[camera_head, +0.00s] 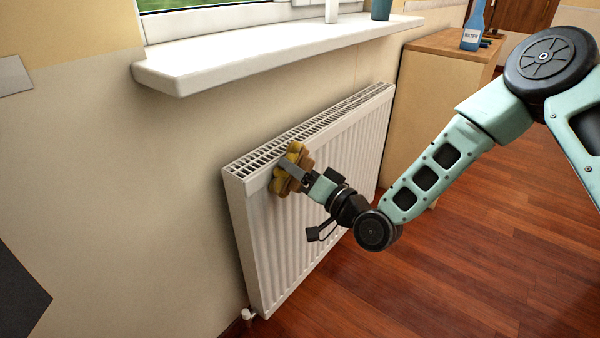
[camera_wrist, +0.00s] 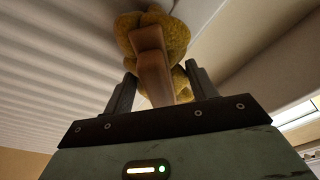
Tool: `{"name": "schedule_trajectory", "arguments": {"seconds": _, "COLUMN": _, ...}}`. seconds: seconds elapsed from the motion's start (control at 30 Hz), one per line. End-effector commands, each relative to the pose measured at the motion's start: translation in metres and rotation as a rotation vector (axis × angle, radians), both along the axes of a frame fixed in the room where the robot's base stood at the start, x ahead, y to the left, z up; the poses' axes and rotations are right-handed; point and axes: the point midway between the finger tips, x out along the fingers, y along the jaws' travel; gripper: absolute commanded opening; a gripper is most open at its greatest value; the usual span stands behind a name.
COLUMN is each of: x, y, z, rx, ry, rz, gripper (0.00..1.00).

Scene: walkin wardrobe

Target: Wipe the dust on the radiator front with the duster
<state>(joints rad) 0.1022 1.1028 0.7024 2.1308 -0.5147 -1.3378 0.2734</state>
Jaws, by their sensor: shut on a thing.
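The white radiator (camera_head: 300,230) with a ribbed front and a grille top stands against the wall below the window sill. My gripper (camera_head: 298,174) is shut on the duster (camera_head: 291,160), which has a yellow fluffy head and a brown handle. The duster head is at the upper left part of the radiator front, near the top edge, and seems to touch it. In the wrist view the handle (camera_wrist: 152,70) sits between my fingers (camera_wrist: 157,90), and the yellow head lies close to the ribbed front (camera_wrist: 50,60). I cannot make out dust on the visible front.
The white window sill (camera_head: 270,50) juts out above the radiator. A wooden cabinet (camera_head: 430,110) with a blue water bottle (camera_head: 474,25) stands right of the radiator. A valve (camera_head: 248,315) is at its lower left corner. The wooden floor (camera_head: 480,260) in front is clear.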

Motion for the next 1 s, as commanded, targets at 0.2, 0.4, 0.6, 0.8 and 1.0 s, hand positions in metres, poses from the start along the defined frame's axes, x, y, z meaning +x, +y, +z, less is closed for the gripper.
{"name": "schedule_trajectory", "arguments": {"seconds": 0.2, "x": 0.005, "y": -0.004, "z": 0.000, "rx": 0.001, "ry": -0.001, "rz": -0.001, "gripper": 0.24}}
{"name": "schedule_trajectory", "arguments": {"seconds": 0.4, "x": 0.017, "y": -0.015, "z": 0.000, "rx": 0.001, "ry": -0.002, "rz": -0.002, "gripper": 0.24}}
{"name": "schedule_trajectory", "arguments": {"seconds": 0.6, "x": 0.029, "y": -0.025, "z": 0.000, "rx": 0.000, "ry": -0.002, "rz": -0.002, "gripper": 0.24}}
{"name": "schedule_trajectory", "arguments": {"seconds": 0.8, "x": 0.032, "y": -0.024, "z": 0.000, "rx": 0.001, "ry": -0.001, "rz": 0.000, "gripper": 0.24}}
{"name": "schedule_trajectory", "arguments": {"seconds": 1.0, "x": 0.025, "y": -0.016, "z": 0.001, "rx": 0.001, "ry": -0.001, "rz": 0.004, "gripper": 0.24}}
